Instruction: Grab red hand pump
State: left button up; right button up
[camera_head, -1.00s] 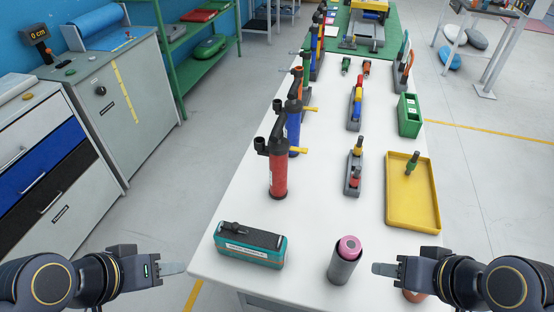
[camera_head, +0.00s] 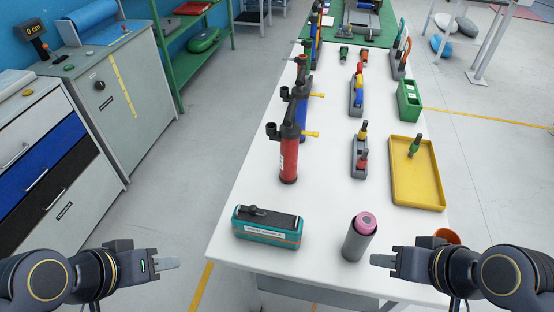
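The red hand pump (camera_head: 289,160) stands upright near the left edge of the white table. It has a red cylinder, a dark top and a yellow handle pointing right. A blue pump (camera_head: 302,112) stands close behind it and is partly hidden. My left gripper (camera_head: 172,263) is at the lower left, off the table and well short of the pump. My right gripper (camera_head: 378,260) is at the lower right over the table's front, beside a grey cylinder. Neither holds anything visible. Each shows as a single grey finger shape from the side, so the gap cannot be judged.
A teal box (camera_head: 267,228) and a grey cylinder with a pink roll (camera_head: 359,237) stand at the front of the table (camera_head: 320,205). A yellow tray (camera_head: 418,190) and green box (camera_head: 409,101) are at the right. An orange round item (camera_head: 446,236) is partly behind my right arm.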

aim_at(289, 138)
jog(key=j+z, duration=0.15)
jog(key=j, duration=0.4)
jog(key=k+j+z, duration=0.2)
jog(key=j, duration=0.3)
jog(key=j+z, duration=0.15)
jog(key=j, duration=0.4)
jog(key=k+j+z, duration=0.15)
jog(key=j, duration=0.35)
jog(key=i+j+z, duration=0.15)
jog(key=j, duration=0.2)
jog(key=i+j+z, duration=0.15)
jog(key=j, duration=0.2)
jog(key=i+j+z, duration=0.2)
jog(key=j, duration=0.2)
jog(key=j+z, duration=0.15)
jog(key=j, duration=0.2)
jog(key=i+j+z, duration=0.25)
jog(key=i+j, duration=0.15)
jog(key=i, duration=0.15)
jog(key=i+j+z, duration=0.25)
jog(key=i+j, duration=0.25)
